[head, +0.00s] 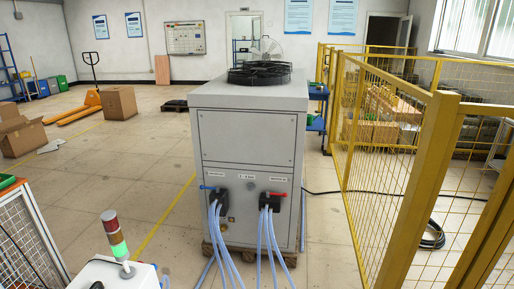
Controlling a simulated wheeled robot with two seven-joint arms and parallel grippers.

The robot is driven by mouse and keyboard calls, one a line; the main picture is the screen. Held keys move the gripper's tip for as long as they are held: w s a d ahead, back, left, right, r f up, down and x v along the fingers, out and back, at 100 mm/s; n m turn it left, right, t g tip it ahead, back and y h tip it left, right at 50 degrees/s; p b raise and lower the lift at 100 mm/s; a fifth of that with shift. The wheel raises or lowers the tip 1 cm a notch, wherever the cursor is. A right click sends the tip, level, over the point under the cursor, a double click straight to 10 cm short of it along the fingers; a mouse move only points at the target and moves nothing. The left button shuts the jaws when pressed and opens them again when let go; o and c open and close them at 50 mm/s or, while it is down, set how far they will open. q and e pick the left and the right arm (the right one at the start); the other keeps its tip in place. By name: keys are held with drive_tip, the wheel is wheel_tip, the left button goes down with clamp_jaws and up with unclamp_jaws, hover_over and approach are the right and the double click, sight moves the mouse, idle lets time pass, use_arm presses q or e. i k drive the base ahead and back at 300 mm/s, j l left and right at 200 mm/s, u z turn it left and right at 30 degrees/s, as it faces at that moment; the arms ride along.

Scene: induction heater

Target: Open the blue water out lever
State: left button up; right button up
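A blue lever (207,187) sits on the left black valve block (219,202) on the lower front of a grey cabinet (250,135). It looks roughly level and points left. A red lever (276,194) sits on the right black valve block (270,204) and also looks roughly level. Light blue hoses (222,245) hang from both blocks to the floor. Small labels above the levers are too small to read. Neither of my grippers is in the head view.
A yellow mesh fence (343,140) runs along the right. A white box with a red and green signal light (114,235) stands at the front left, beside an orange-framed mesh panel (27,230). Cardboard boxes (119,102) lie further left.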

sight(201, 187)
drive_tip(key=i+l+u, duration=0.15)
drive_tip(key=i+u, duration=0.15)
drive_tip(key=i, duration=0.2)
drive_tip(key=i+l+u, duration=0.3)
drive_tip(key=i, duration=0.15)
drive_tip(key=i+l+u, duration=0.3)
drive_tip(key=i+l, duration=0.05)
drive_tip(key=i, duration=0.1)
